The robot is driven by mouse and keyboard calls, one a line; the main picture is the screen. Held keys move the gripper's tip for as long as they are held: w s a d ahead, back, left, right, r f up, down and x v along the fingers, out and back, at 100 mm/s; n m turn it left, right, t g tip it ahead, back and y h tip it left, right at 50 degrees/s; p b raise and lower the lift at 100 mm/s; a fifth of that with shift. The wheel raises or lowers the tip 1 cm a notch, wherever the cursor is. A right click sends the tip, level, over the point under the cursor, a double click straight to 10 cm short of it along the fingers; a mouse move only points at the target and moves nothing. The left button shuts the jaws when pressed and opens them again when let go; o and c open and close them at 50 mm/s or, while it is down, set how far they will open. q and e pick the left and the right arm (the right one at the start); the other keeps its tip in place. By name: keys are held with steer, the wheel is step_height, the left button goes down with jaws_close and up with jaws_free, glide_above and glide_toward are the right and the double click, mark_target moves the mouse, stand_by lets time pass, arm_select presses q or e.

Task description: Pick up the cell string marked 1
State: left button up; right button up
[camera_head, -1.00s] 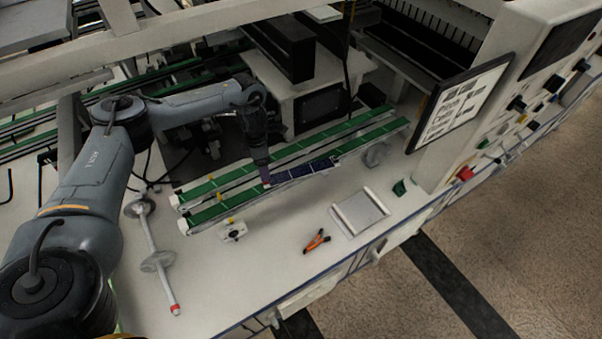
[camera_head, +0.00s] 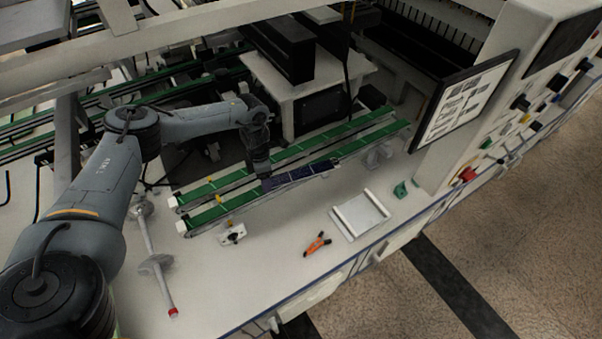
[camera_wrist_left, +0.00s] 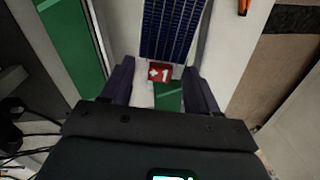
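The cell string marked 1 (camera_head: 302,174) is a dark blue gridded strip lying along the front green conveyor track. In the left wrist view the string (camera_wrist_left: 171,30) runs away from me, with a red tag (camera_wrist_left: 160,72) reading "+1" at its near end. My left gripper (camera_head: 264,180) is at the string's left end. In the left wrist view its two fingers (camera_wrist_left: 158,72) stand apart on either side of the tag, open, with nothing visibly clamped. Fingertip height above the string is hard to tell. My right gripper is in neither view.
Two green conveyor tracks (camera_head: 212,215) run diagonally across the white table (camera_head: 225,285). An orange-handled tool (camera_head: 317,243), a pale tray (camera_head: 360,214) and a small white fixture (camera_head: 232,234) lie in front. A grey rod (camera_head: 155,258) lies at left. A monitor (camera_head: 465,98) stands at right.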

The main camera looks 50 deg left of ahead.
arm_select(q)
steer(key=c, duration=0.6)
steer(key=shift+r, duration=0.1)
